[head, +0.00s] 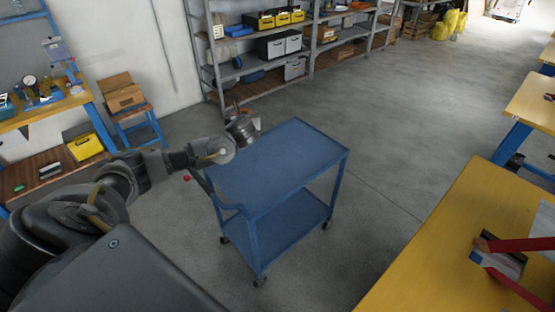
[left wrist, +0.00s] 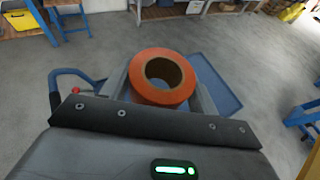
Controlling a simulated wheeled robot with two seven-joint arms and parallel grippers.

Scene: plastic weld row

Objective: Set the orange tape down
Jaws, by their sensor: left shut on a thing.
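The orange tape (left wrist: 160,97) is a thick orange roll with a brown core, seen in the left wrist view between the two grey fingers of my left gripper (left wrist: 161,84). The fingers are shut on it. Part of the blue cart's top (left wrist: 218,88) shows behind and to the right of the roll. In the head view my left gripper (head: 243,118) is near the far left corner of the blue cart (head: 290,148). The tape is mostly hidden there by my wrist. My right gripper is not in view.
The cart's top is bare in the head view, and its lower shelf (head: 290,230) looks empty. Grey shelving (head: 262,88) with bins stands behind. A yellow table (head: 430,255) is at the right and a blue-framed workbench (head: 40,112) at the left. Open floor surrounds the cart.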

